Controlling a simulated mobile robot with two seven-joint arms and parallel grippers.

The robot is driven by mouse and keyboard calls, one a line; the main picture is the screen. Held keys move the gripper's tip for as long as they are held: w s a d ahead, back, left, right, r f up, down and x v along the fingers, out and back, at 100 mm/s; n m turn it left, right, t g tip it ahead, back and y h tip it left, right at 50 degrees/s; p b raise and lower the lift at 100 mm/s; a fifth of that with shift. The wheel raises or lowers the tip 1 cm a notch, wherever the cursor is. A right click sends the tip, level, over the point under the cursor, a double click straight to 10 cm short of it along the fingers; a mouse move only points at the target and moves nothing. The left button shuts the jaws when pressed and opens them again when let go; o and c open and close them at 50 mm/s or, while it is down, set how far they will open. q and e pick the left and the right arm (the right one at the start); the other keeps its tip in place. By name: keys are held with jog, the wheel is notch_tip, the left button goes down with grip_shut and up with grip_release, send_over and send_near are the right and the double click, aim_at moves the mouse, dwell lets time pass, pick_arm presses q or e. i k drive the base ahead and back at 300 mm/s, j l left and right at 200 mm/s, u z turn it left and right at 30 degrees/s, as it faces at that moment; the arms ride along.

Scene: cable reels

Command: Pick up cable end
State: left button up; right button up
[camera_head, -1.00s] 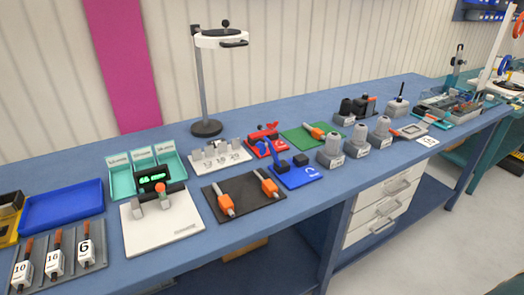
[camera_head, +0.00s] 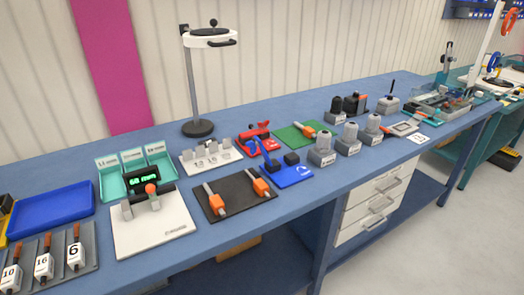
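Neither of my grippers is in view. I cannot make out a loose cable end. At the far right, a blue ring (camera_head: 493,62) and an orange ring (camera_head: 510,22) hang by a white post; they may be coiled cable, but they are too small to tell. A black mat (camera_head: 235,206) on the blue bench carries two orange-and-grey tools (camera_head: 215,197). A green mat (camera_head: 289,136) behind it carries another orange-and-grey piece (camera_head: 305,131).
The long blue bench (camera_head: 290,207) holds a white device (camera_head: 150,240) with a green display, teal bins (camera_head: 110,187), a blue tray (camera_head: 50,212), a ring lamp (camera_head: 198,128) and several grey holders (camera_head: 322,147). White drawers (camera_head: 375,205) sit underneath.

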aim_at(307, 131)
jog(key=l+u, duration=0.1)
jog(key=u, duration=0.35)
jog(key=i+l+u, duration=0.1)
jog(key=u, duration=0.3)
jog(key=l+u, duration=0.3)
jog(key=l, duration=0.2)
jog(key=l+u, duration=0.3)
jog(key=l, duration=0.25)
jog(key=i, duration=0.05)
